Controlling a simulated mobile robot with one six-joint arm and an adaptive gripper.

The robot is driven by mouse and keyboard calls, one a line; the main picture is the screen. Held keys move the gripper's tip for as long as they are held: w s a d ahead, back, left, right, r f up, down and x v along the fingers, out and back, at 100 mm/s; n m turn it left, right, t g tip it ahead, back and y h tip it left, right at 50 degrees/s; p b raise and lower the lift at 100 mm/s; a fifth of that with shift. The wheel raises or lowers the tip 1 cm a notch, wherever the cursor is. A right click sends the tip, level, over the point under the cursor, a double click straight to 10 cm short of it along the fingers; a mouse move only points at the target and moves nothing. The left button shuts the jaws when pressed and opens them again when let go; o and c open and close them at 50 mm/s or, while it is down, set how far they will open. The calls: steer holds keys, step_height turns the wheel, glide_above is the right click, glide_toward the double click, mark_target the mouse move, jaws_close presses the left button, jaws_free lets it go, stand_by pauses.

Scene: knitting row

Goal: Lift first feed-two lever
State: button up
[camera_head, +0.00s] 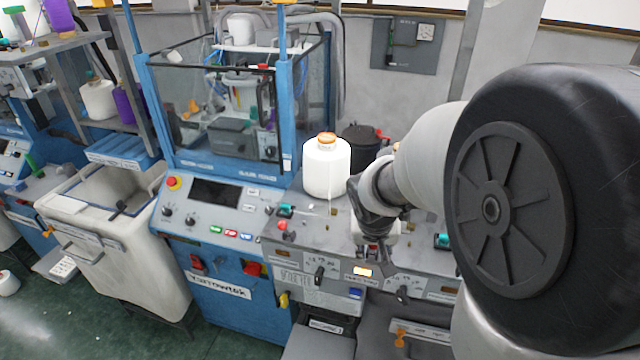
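My gripper (374,254) is in the middle right of the head view, pointing down in front of the grey machine panel. My arm comes in from the right. The fingertips are small and dark, and I cannot tell whether they are open or shut. A black lever (319,274) stands on the panel to the left of my gripper. Another black lever (402,295) is lower and to the right, on the neighbouring panel section. The panel labels are too small to read, so I cannot tell which is the first feed-two lever.
A white yarn cone (326,168) stands on the machine top, beside a dark container (361,148). A red knob (283,226) and teal part (286,211) sit left. A blue machine with a control screen (215,192) and a pale bin (120,240) are further left.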

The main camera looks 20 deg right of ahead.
steer(key=shift+w+f, duration=0.1)
steer(key=shift+f, duration=0.05)
jaws_close()
